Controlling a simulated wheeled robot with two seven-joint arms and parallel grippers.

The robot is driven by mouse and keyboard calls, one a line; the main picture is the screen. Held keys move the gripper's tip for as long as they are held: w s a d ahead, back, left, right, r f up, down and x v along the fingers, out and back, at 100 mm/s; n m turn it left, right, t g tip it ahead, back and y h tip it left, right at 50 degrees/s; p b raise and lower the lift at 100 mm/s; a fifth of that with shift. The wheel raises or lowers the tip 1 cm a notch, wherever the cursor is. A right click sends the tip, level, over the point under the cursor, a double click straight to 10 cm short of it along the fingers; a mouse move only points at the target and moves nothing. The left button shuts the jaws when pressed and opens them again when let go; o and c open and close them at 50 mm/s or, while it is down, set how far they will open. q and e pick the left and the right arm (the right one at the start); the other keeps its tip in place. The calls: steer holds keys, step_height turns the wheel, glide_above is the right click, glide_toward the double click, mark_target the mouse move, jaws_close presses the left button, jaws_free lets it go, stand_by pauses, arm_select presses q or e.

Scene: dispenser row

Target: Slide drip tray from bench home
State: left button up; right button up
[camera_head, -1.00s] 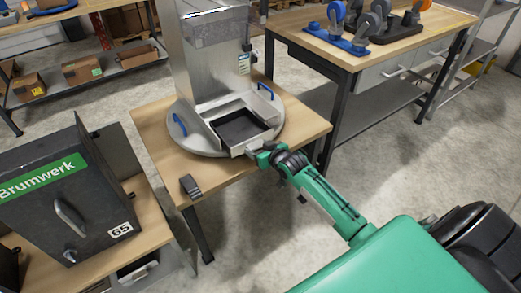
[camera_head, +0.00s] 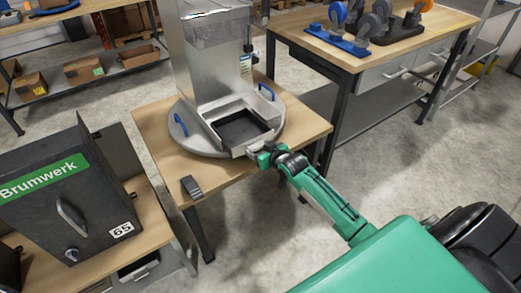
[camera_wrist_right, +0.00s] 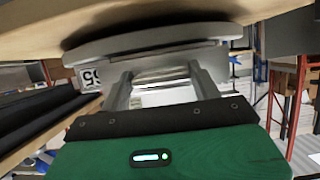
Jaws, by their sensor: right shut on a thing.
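The drip tray (camera_head: 239,130), a shallow metal tray with a dark floor, sits at the front foot of the tall metal dispenser (camera_head: 208,80). The dispenser stands on a round grey plate (camera_head: 190,145) with blue handles. My right gripper (camera_head: 258,152) is shut on the tray's front right edge. In the right wrist view, which appears upside down, my gripper's two fingers (camera_wrist_right: 163,85) are against the pale metal front of the tray (camera_wrist_right: 165,65); the exact grip is partly hidden. My left gripper is not in view.
The wooden bench (camera_head: 165,140) carries the dispenser and a small dark block (camera_head: 192,187) at its front left. A dark Brumwerk box (camera_head: 65,200) stands at left. Another workbench (camera_head: 345,55) with reels is behind right. The floor in front of the bench is open.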

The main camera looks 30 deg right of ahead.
mark_target(254, 142)
steer(key=shift+w+a+r+b, duration=0.15)
steer(key=shift+w+b, duration=0.35)
steer(key=shift+w, duration=2.2)
steer(key=o, duration=1.8)
steer(key=shift+c, duration=0.2)
steer(key=shift+f, duration=0.2)
